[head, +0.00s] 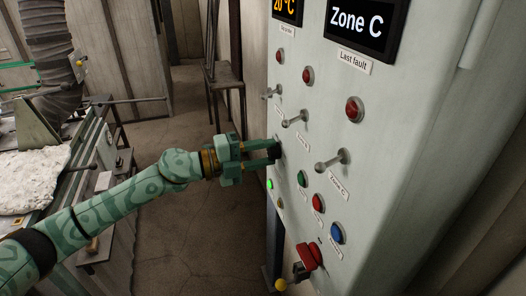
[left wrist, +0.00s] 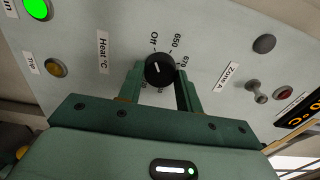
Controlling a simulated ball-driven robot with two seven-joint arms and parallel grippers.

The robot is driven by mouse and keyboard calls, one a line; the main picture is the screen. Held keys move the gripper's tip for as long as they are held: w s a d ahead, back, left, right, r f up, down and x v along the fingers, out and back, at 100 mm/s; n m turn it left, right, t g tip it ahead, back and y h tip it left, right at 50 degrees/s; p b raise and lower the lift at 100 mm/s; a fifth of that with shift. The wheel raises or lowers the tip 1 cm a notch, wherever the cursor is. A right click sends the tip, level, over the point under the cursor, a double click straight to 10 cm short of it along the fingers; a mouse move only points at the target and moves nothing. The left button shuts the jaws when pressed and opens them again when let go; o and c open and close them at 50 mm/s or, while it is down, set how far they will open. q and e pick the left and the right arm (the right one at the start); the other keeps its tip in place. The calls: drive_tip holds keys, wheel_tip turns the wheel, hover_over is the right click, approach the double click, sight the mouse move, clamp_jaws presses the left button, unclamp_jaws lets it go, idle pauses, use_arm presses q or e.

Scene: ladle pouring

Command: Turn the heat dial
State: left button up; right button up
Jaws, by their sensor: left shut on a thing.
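The heat dial (left wrist: 159,70) is a round black knob with a white pointer line, on the pale panel beside a "Heat °C" label (left wrist: 103,52). Marks around it read "Off", "650" and what looks like "670"; others are hidden by the fingers. The pointer lies roughly toward "Off", but I cannot tell its exact setting. My left gripper (left wrist: 160,88) has its two green fingers on either side of the dial, shut on it. In the head view my left gripper (head: 275,150) reaches the panel's left edge, and the dial is mostly hidden between the fingertips. My right gripper is not in view.
The control panel (head: 400,130) carries toggle levers (head: 331,160), red lamps (head: 354,109), a blue button (head: 337,233) and a red switch (head: 309,256). A lit green lamp (head: 269,184) is below the gripper. A workbench (head: 105,175) stands left; open floor lies between.

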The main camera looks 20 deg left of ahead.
use_arm(q)
drive_tip(key=o, duration=1)
drive_tip(key=b+v, duration=0.9)
drive_tip(key=v, duration=0.7)
drive_tip(key=shift+a, duration=0.2)
drive_tip(key=shift+s, duration=0.1)
